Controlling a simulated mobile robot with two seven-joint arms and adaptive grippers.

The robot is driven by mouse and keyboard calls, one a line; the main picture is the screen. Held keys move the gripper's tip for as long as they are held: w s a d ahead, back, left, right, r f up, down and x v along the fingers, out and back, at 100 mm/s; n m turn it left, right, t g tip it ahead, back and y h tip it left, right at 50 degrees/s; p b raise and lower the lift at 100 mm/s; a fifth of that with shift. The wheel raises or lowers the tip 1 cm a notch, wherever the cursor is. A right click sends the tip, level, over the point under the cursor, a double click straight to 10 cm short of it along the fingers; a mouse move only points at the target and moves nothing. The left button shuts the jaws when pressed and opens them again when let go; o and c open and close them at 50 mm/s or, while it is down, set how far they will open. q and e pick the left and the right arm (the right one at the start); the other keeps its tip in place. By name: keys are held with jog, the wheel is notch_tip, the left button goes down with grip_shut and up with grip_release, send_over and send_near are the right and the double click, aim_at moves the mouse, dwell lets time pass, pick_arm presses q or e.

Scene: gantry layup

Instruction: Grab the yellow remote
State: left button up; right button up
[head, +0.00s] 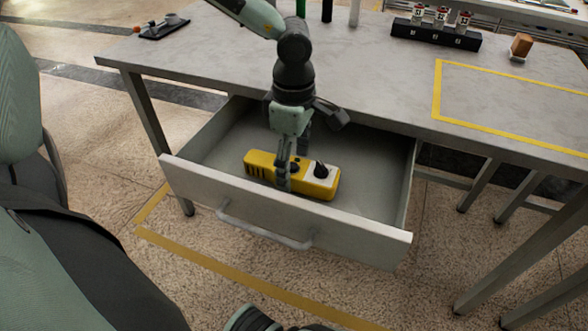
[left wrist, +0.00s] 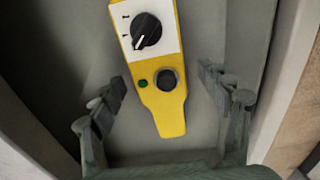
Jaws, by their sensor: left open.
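The yellow remote (head: 262,168) lies in the open drawer (head: 370,190) under the table. It has a white panel with a black knob at one end. In the left wrist view the remote (left wrist: 172,115) shows a second black knob and a green button, and its narrow end points toward my gripper. My left gripper (head: 291,180) reaches down into the drawer over the remote. In the left wrist view its fingers (left wrist: 168,100) are spread, one on each side of the narrow end, with gaps between.
The drawer front (head: 280,212) with its handle (head: 265,232) stands out toward me, and the drawer walls surround the gripper. On the tabletop (head: 370,80) are a black rack (head: 436,35), a brown block (head: 521,46) and a dark tray (head: 164,27). Yellow tape marks an area at right.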

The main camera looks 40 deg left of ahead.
pick_arm(q)
jog(key=shift+f, duration=0.6)
jog(key=shift+w, duration=0.1)
jog(key=c, duration=1.5)
